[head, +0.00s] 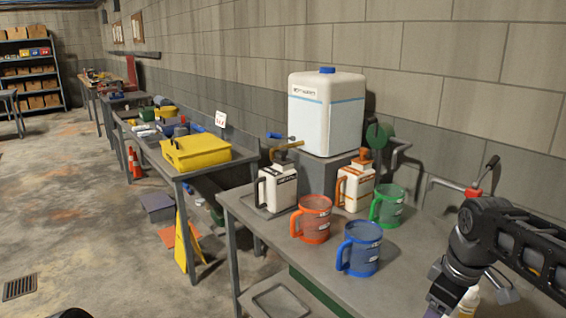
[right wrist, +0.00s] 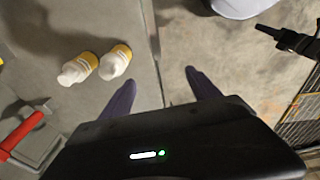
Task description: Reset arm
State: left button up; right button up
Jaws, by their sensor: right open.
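My right arm (head: 500,245) comes in from the right in the head view, bent over the right end of the near bench. In the right wrist view my right gripper (right wrist: 160,88) is open, its two dark fingers spread apart with nothing between them. It hangs over the bench edge, with the bench to its left and the concrete floor to its right. Two white bottles with yellow parts (right wrist: 78,69) (right wrist: 115,62) are on the bench to the left of the fingers, apart from them. My left gripper does not show.
The near bench (head: 262,225) holds orange (head: 312,218), blue (head: 360,250) and green (head: 387,206) mugs, two white jugs (head: 277,187) (head: 355,187) and a large white tank (head: 327,112) on a stand. A red-handled tool (right wrist: 22,135) lies left of the gripper. Floor is open at left.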

jog(key=w+a+f+m+t+y, duration=0.1)
jog(key=w+a+f+m+t, duration=0.1)
jog(key=w+a+f, duration=0.4)
jog(key=w+a+f+m+t+y, duration=0.1)
jog(key=w+a+f+m, duration=0.15)
jog(key=f, duration=0.55)
jog(key=s+a+f+m+y, duration=0.1)
jog(key=s+a+f+m, duration=0.15)
jog(key=f, duration=0.35)
jog(key=s+a+f+m, duration=0.1)
jog(key=a+f, duration=0.3)
jog(key=f, duration=0.1)
jog(key=s+a+f+g, duration=0.1)
jog(key=s+a+f, duration=0.2)
jog(key=s+f, duration=0.2)
jog(key=s+a+f+m+g, duration=0.1)
jog(key=s+a+f+g, duration=0.1)
jog(key=s+f, duration=0.4)
jog(key=s+a+f+g+y, duration=0.1)
jog(key=s+a+f, duration=0.3)
jog(key=s, duration=0.9)
jog(key=shift+x, duration=1.2)
jog(key=shift+o, duration=0.4)
jog(key=shift+d+f, duration=0.1)
jog(key=shift+d, duration=0.1)
